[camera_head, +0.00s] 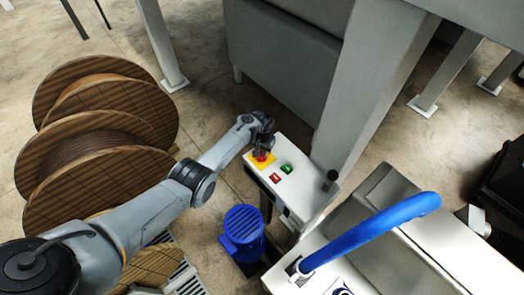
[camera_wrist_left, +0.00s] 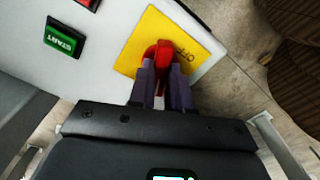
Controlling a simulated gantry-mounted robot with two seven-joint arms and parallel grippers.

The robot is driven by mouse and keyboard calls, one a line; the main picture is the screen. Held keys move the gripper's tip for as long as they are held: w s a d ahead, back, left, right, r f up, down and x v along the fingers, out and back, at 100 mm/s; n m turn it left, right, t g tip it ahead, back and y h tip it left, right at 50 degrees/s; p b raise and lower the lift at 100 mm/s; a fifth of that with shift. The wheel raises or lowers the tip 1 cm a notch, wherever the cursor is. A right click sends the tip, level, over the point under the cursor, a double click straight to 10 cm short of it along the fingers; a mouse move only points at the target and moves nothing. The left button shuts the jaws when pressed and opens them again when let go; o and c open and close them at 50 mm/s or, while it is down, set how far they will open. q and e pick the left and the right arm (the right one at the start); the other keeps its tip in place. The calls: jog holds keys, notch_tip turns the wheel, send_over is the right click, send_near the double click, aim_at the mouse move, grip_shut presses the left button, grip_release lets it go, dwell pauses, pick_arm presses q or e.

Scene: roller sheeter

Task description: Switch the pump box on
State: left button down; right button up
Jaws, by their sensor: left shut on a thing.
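The pump box (camera_head: 312,192) is a white box near the middle of the head view. Its top carries a yellow plate (camera_head: 257,167) with a red switch knob, a red button (camera_head: 276,178) and a green button (camera_head: 286,168). In the left wrist view, the red switch (camera_wrist_left: 164,48) stands on the yellow plate (camera_wrist_left: 143,38), beside lettering that looks like OFF. The green button (camera_wrist_left: 64,39) reads START there. My left gripper (camera_wrist_left: 161,80) is shut on the red switch; in the head view the gripper (camera_head: 263,152) partly hides it. My right gripper is not in view.
Large wooden cable reels (camera_head: 95,140) stand at the left. A blue motor (camera_head: 243,228) sits below the box. A blue curved bar (camera_head: 370,232) rises from the machine at the lower right. A grey post (camera_head: 365,80) stands behind the box.

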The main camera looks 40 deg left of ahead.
pick_arm(q)
jog(key=m, duration=0.4)
jog(key=shift+m, duration=0.4)
dwell(0.4)
jog(key=c, duration=1.1)
grip_release()
jog(key=shift+o, duration=0.2)
jog(key=shift+r, duration=0.15)
notch_tip(320, 180, up, 11)
jog(key=p, duration=0.4)
jog(key=shift+f+p, duration=0.2)
jog(key=shift+p, duration=0.1)
